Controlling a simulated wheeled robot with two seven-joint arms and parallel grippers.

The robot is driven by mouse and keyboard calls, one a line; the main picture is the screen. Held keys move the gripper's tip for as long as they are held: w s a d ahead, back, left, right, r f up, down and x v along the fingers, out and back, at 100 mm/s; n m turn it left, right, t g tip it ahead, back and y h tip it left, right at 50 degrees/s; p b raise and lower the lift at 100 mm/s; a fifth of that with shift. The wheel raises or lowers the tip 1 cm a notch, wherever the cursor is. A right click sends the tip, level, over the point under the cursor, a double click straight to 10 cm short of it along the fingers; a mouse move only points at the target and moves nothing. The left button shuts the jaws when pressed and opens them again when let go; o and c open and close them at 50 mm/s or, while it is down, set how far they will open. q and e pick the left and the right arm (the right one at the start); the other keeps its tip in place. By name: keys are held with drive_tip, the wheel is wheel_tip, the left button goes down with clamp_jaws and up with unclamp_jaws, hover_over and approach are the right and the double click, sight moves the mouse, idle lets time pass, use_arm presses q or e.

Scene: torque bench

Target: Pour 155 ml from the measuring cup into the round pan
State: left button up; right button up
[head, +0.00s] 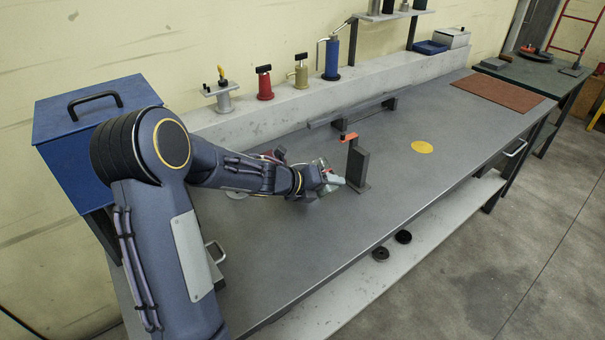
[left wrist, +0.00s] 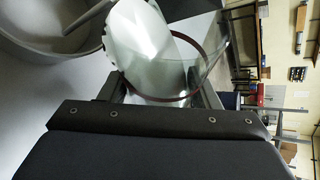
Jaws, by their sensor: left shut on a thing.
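My left gripper (head: 325,178) is over the bench, with its arm coming in from the left. It is shut on the clear measuring cup (head: 320,163). In the left wrist view the cup (left wrist: 145,40) is between the fingers, see-through, with a dark red ring around it. Its tilt and the liquid level cannot be told. I cannot make out the pan in the head view. My right gripper is not in view.
A dark upright post (head: 358,166) with an orange lever stands close right of the gripper. A low rail (head: 350,112) is behind it. A yellow disc (head: 422,147) and a brown mat (head: 498,90) lie farther right. The front middle of the bench (head: 300,240) is clear.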

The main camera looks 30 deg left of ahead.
use_arm(q)
drive_tip(key=shift+r+n+h+p, duration=0.5)
drive_tip(key=shift+r+p, duration=0.1)
drive_tip(key=shift+p, duration=1.1)
idle(0.5)
drive_tip(key=shift+f+n+g+h+p, duration=0.25)
drive_tip(key=shift+n+h+p, duration=0.3)
drive_tip(key=shift+p, duration=0.5)
idle(1.1)
drive_tip(key=shift+w+a+r+n+h+p, duration=0.3)
drive_tip(key=shift+a+r+n+h+p, duration=0.3)
drive_tip(key=shift+p, duration=1.05)
drive_tip(key=shift+a+r+n+g+p, duration=0.25)
drive_tip(key=shift+r+p, duration=0.1)
drive_tip(key=shift+p, duration=0.2)
idle(1.1)
